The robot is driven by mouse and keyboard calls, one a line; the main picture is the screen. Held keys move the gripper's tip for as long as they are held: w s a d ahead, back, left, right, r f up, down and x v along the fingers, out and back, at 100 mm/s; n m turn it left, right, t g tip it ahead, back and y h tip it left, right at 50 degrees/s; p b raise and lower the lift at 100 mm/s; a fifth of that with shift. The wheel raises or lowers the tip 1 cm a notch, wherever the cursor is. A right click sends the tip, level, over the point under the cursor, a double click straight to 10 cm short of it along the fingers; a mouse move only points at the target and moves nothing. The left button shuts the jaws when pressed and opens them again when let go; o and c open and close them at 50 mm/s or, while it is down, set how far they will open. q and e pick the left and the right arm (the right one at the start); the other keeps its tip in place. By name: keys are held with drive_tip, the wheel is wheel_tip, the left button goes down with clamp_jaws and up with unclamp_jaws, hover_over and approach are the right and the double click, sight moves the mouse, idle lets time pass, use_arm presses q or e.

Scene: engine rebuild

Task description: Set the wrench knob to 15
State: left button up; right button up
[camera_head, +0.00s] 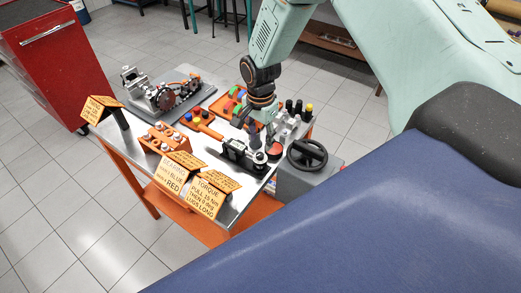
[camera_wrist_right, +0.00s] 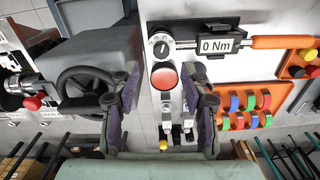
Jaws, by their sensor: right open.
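The torque wrench lies on the metal table, its dark body (camera_head: 238,152) near the front right in the head view. In the right wrist view its display (camera_wrist_right: 216,45) reads 0 Nm, with an orange handle (camera_wrist_right: 280,42) to the right. A round pale knob with scale marks (camera_wrist_right: 160,45) sits at its left end. My right gripper (camera_wrist_right: 160,95) is open, with one dark finger on each side of a red round button (camera_wrist_right: 164,76). The knob lies beyond the fingertips, apart from them. In the head view the right gripper (camera_head: 262,110) hangs over the wrench area. My left gripper is not in view.
A black handwheel (camera_head: 307,154) stands right of the wrench. An orange holder with coloured pieces (camera_wrist_right: 245,100) is nearby. An engine assembly (camera_head: 170,95), an orange block (camera_head: 165,138) and orange signs (camera_head: 205,195) occupy the table. A red cabinet (camera_head: 55,55) stands at left.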

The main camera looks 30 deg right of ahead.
sight(260, 154)
wheel_tip(260, 154, down, 5)
drive_tip(key=shift+w+f, duration=0.15)
drive_tip(key=shift+f, duration=0.4)
drive_tip(key=shift+a, duration=0.1)
drive_tip(key=shift+c, duration=1.3)
clamp_jaws()
